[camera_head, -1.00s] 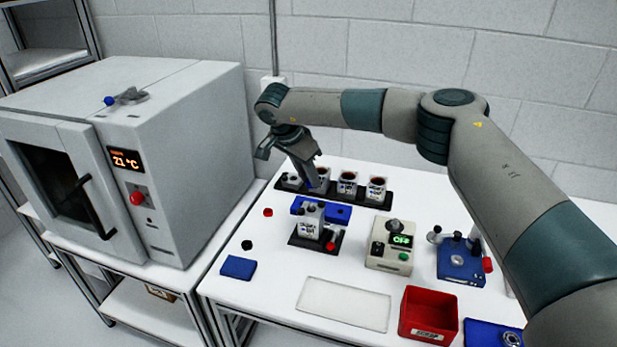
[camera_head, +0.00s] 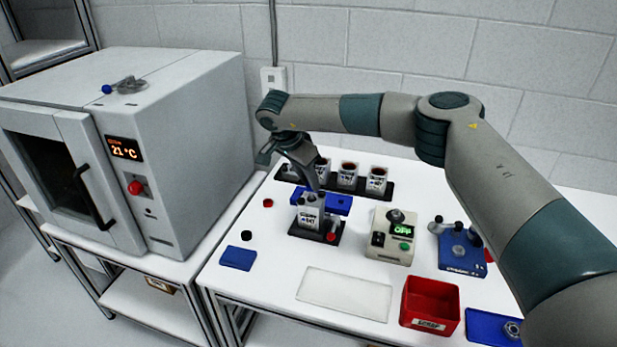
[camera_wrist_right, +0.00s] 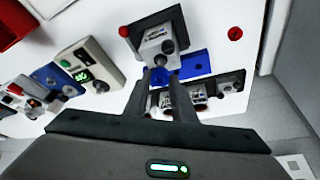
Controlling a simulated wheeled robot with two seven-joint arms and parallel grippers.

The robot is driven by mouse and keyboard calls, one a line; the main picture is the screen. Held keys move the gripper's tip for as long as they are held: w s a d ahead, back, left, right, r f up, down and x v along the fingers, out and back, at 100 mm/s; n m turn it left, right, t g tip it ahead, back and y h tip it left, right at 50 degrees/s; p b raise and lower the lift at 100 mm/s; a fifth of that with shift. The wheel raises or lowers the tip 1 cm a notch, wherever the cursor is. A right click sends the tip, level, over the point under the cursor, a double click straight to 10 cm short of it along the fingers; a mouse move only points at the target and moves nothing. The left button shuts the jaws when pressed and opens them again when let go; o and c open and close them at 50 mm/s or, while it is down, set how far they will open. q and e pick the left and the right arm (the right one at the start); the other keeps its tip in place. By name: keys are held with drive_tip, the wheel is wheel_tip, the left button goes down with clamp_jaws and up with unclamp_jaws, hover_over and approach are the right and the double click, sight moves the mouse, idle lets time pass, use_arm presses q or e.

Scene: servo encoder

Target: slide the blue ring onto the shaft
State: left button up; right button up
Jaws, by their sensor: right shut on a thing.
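The servo (camera_head: 308,217) is a pale, labelled block with a dark top, standing on a black base plate (camera_head: 301,234). In the right wrist view, the servo (camera_wrist_right: 158,45) shows its top face with a dark round shaft (camera_wrist_right: 168,46). My right gripper (camera_head: 317,190) points down just above and behind the servo's top. In the wrist view, the right gripper's fingertips (camera_wrist_right: 160,70) are close together beside the shaft. They are shut on the small blue ring, which is mostly hidden and hard to separate from the blue tray behind. My left gripper is not in view.
A blue tray (camera_head: 338,204) lies behind the servo. A dark rack (camera_head: 389,192) with several labelled cups stands at the back. A control box (camera_head: 391,236), a blue fixture (camera_head: 459,257) and a red bin (camera_head: 430,303) are to the right. The oven (camera_head: 190,150) stands left.

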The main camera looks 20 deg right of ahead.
drive_tip(key=shift+f, duration=0.1)
drive_tip(key=shift+f+b, duration=0.8)
drive_tip(key=shift+f, duration=0.25)
drive_tip(key=shift+f, duration=0.1)
drive_tip(key=o, duration=1.1)
drive_tip(key=shift+o, duration=0.6)
drive_tip(key=shift+o, duration=1)
